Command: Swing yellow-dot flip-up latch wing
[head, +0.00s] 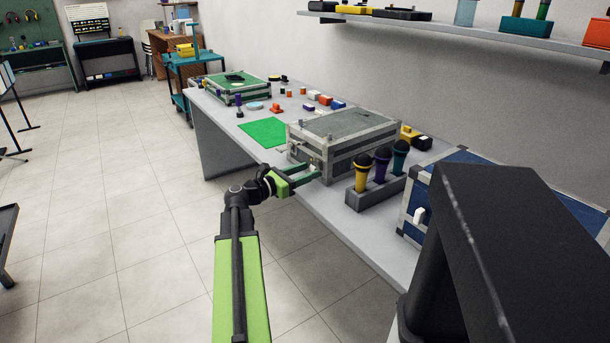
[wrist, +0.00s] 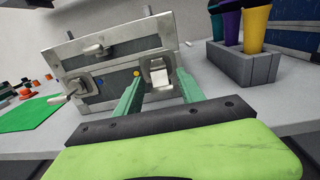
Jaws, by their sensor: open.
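A grey case with metal edges (head: 350,155) stands shut on the bench; its front fills much of the wrist view (wrist: 110,70). A yellow dot (wrist: 137,73) marks the front beside the right-hand metal latch (wrist: 158,72), whose pale wing shows at its lower part. My gripper (wrist: 160,76) is open, its two green fingers on either side of this latch. Contact cannot be told. In the head view my gripper (head: 308,172) reaches the case's front from the left. The yellow dot is too small to make out there.
The case also has a left latch (wrist: 70,87) with its wing sticking out and a middle catch (wrist: 95,50). A grey holder (head: 370,198) with three microphones stands to the right, with a blue case (head: 418,205) beyond. A green mat (head: 264,132) lies left.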

